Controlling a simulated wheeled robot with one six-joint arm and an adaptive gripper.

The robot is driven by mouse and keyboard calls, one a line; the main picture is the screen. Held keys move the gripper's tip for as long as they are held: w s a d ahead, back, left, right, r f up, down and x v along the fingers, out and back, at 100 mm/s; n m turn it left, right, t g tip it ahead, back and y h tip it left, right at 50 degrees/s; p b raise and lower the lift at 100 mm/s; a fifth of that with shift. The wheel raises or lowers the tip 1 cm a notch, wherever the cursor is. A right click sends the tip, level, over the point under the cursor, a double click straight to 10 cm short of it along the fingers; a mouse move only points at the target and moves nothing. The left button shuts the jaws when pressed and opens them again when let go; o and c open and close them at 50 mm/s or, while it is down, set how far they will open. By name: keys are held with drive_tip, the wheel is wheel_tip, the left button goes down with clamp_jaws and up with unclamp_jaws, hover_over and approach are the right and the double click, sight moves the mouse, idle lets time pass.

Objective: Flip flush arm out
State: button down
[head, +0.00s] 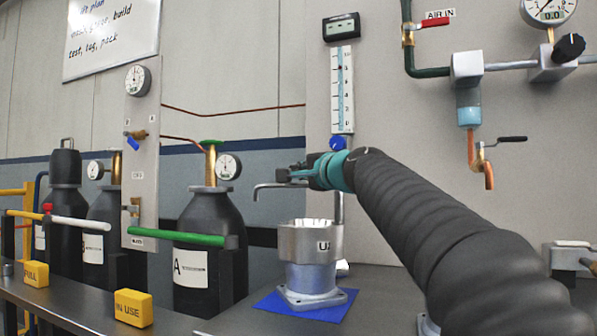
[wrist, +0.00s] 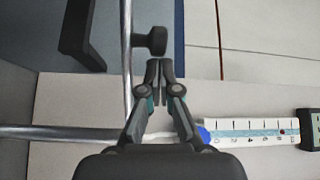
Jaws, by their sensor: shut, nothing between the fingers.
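The flush arm appears to be the bent grey metal tube (head: 268,186) reaching left from an upright post, its end turned down, above and left of the housing marked U (head: 310,242). In the wrist view the tube (wrist: 126,65) runs up the picture, with a short black knob (wrist: 151,40) at its side. My gripper (head: 284,175) is shut and empty, just above the tube in the head view. In the wrist view its fingertips (wrist: 160,64) are close below the knob; whether they touch it I cannot tell. My gripper partly hides the tube's joint with the post.
The housing stands on a blue mat (head: 270,304) on the dark bench. A level scale (head: 342,90) with a blue knob (head: 337,143) is on the panel behind my gripper. Black bottle A (head: 208,225) and a green-handled bar (head: 178,238) are at left.

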drive_tip(key=shift+s, duration=0.1)
drive_tip(key=v, duration=1.1)
drive_tip(key=shift+s+d, duration=0.25)
drive_tip(key=shift+s, duration=0.1)
